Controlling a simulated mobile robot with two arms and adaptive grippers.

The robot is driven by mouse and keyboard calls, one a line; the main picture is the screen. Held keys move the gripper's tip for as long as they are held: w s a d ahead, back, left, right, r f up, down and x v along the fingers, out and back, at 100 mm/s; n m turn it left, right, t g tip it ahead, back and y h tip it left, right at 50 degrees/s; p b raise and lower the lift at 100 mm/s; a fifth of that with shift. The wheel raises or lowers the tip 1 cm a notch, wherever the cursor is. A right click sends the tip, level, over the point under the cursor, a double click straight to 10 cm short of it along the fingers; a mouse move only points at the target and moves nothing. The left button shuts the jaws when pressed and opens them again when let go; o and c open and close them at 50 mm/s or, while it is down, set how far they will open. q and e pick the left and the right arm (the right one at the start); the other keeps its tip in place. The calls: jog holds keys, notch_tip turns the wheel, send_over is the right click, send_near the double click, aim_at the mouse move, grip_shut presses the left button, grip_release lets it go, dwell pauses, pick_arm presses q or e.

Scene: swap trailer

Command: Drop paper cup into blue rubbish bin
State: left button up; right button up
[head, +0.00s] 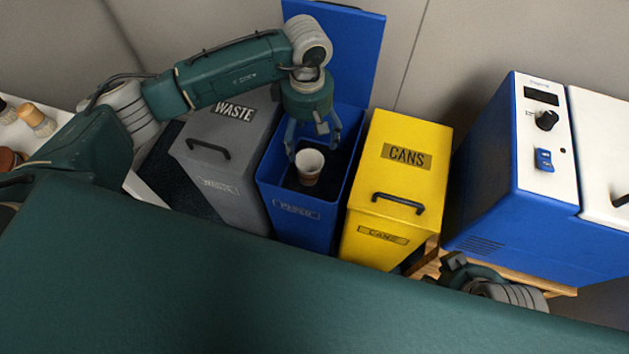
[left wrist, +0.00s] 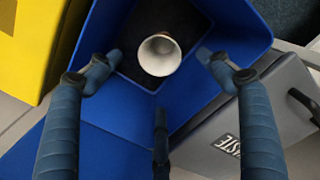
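The paper cup (head: 309,167) is white inside with a brown band, its mouth facing up. It appears inside the open blue rubbish bin (head: 293,209), over its dark bottom. In the left wrist view the cup (left wrist: 159,54) lies beyond my spread fingers, with gaps around it; how far it is above the bottom I cannot tell. My left gripper (head: 313,148) is open over the bin's mouth, pointing down. The blue bin (left wrist: 105,100) surrounds the fingers there.
A grey waste bin (head: 228,140) stands left of the blue one and a yellow cans bin (head: 405,160) right of it, both lidded. The blue lid (head: 345,50) stands raised behind. A blue and white machine (head: 510,190) is at the right.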

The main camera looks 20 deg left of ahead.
pick_arm(q)
jog(key=shift+r, duration=0.1)
notch_tip(320, 180, up, 12)
dwell(0.5)
dwell(0.5)
